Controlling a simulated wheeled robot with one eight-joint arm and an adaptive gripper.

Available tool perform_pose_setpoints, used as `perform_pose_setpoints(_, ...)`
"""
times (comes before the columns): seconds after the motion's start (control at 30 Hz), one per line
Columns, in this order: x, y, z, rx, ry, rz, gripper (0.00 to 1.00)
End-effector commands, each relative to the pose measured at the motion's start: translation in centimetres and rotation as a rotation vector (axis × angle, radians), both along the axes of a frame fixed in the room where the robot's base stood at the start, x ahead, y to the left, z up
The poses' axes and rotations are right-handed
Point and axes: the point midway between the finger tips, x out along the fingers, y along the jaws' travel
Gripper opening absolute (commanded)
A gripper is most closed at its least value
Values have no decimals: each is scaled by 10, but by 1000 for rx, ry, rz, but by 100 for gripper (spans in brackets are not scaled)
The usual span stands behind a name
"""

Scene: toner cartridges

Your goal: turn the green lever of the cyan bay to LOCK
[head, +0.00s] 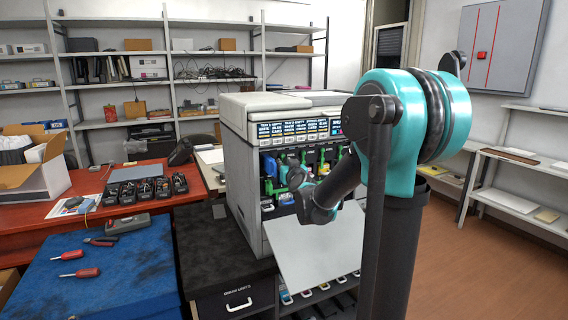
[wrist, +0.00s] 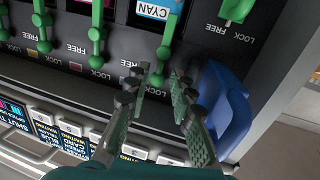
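The cyan bay is marked by a CYAN label (wrist: 157,9) at the top of the wrist view. Its green lever (wrist: 169,38) runs down beside the label, its lower end just beyond my fingertips.
Other green levers (wrist: 97,33) line the panel to the left, and one (wrist: 236,10) is at the right. A blue handled part (wrist: 222,105) sits close beside the right finger. The printer's lowered pale front panel (head: 318,250) lies below my arm.

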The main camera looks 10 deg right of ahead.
Motion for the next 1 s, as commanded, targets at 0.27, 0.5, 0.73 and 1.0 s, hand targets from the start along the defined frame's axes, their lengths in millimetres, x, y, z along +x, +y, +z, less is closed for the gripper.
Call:
perform_pose_setpoints(0.27, -50, -6, 1, 1, 0, -1, 23)
perform_pose_setpoints(0.5, -84, -10, 3, 2, -1, -1, 23)
perform_pose_setpoints(0.73, -100, -12, 3, 1, -1, -1, 23)
perform_pose_setpoints(1.0, -101, -12, 3, 1, -1, -1, 23)
